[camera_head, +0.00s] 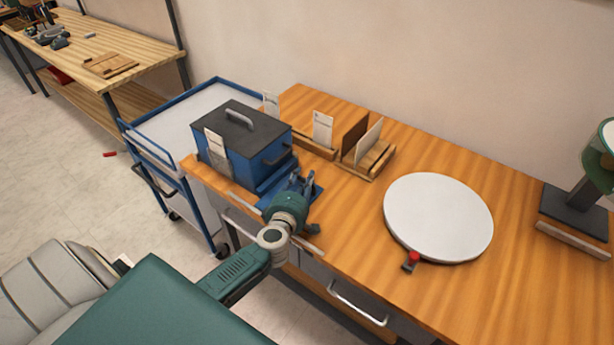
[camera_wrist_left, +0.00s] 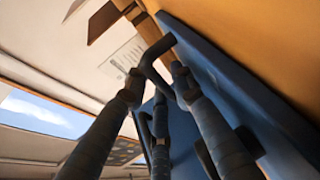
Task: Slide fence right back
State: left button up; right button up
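The laser marker (camera_head: 240,140) is a blue box with a dark lid and a grey lid handle, on the wooden bench. A blue plate (camera_head: 268,187) lies low at its front right. My left gripper (camera_head: 296,181) is over this plate, in front of the dark handle (camera_head: 279,157) on the box. In the left wrist view the fingers of the gripper (camera_wrist_left: 158,84) are spread, with a bent black bar (camera_wrist_left: 157,48) at the gap between their tips. I cannot tell whether they touch it. I cannot make out the right fence clearly; the gripper may hide it. My right gripper is out of view.
A wooden holder with cards (camera_head: 368,160) stands behind the gripper. A round white disc (camera_head: 438,216) with a red knob lies to the right. A blue-framed cart (camera_head: 185,125) stands left of the bench. Bare bench top lies between plate and disc.

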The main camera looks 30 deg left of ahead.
pick_arm(q)
jog(key=shift+s+r, duration=0.1)
jog(key=shift+c, duration=0.8)
jog(key=c, duration=0.4)
jog(key=shift+d, duration=0.1)
grip_shut()
jog(key=shift+d+p, duration=0.35)
jog(key=shift+d, duration=0.05)
jog(key=d, duration=0.3)
jog(key=d+p, duration=0.1)
jog(key=d, duration=0.2)
jog(key=d+p, duration=0.1)
jog(key=d, duration=0.2)
jog(key=shift+s+d, duration=0.25)
jog(key=shift+s, duration=0.15)
jog(key=shift+a, duration=0.1)
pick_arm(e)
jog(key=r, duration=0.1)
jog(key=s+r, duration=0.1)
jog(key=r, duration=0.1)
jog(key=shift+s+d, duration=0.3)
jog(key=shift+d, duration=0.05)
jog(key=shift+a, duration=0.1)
